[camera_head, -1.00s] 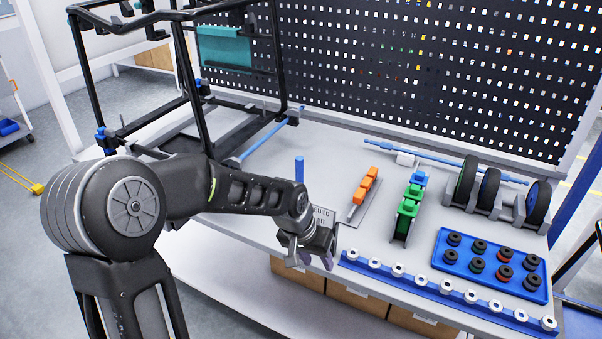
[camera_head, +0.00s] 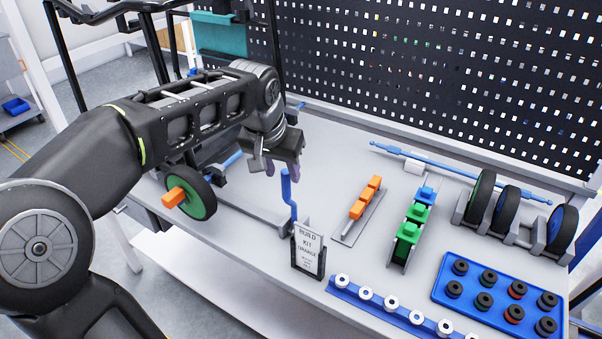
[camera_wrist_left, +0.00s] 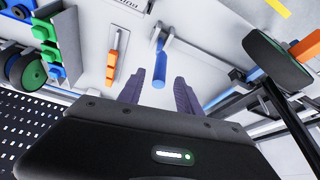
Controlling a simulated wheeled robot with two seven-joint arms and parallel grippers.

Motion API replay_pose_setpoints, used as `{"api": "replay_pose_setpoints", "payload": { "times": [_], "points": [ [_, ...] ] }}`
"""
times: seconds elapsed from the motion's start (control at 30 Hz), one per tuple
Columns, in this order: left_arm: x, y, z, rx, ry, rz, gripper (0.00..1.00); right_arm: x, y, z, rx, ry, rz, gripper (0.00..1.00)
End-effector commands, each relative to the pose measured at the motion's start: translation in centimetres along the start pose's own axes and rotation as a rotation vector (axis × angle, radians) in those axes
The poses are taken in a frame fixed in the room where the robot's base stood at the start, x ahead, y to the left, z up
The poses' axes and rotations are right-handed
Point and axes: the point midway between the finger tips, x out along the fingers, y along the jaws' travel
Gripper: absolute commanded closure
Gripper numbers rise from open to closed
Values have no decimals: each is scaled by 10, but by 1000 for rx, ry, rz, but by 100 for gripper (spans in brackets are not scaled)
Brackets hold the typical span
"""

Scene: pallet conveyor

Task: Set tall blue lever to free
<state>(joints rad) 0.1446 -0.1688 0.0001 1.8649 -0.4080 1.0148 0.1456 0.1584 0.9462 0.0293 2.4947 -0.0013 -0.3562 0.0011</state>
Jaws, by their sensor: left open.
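The tall blue lever (camera_head: 292,199) stands upright behind the build kit sign, with a small bend near its top. In the left wrist view the lever (camera_wrist_left: 160,66) shows as a blue rod beyond the fingers and roughly centred between them. My left gripper (camera_head: 286,172) points down close to the lever's top, with its purple fingers spread. In the wrist view my left gripper (camera_wrist_left: 158,92) is open and holds nothing. Contact with the lever cannot be told. The lever's base is partly hidden by the sign. My right gripper is out of view.
The build kit sign (camera_head: 308,249) stands at the table's front edge. Orange blocks (camera_head: 366,197) and green blocks (camera_head: 412,222) sit right of the lever.

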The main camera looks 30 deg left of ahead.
Motion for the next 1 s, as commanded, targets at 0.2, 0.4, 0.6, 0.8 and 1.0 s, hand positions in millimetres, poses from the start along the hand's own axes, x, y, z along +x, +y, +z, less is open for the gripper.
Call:
{"api": "replay_pose_setpoints", "payload": {
  "times": [0.2,0.4,0.6,0.8,1.0],
  "points": [
    [0,0,0,-1,1,0,59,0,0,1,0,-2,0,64],
    [1,0,0,0,0,0,59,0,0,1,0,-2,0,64],
    [16,0,0,0,-3,0,59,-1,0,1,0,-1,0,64],
    [47,0,1,-1,-6,0,59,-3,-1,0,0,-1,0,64],
    [72,0,0,0,-1,0,59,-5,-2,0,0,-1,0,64]
  ]
}}
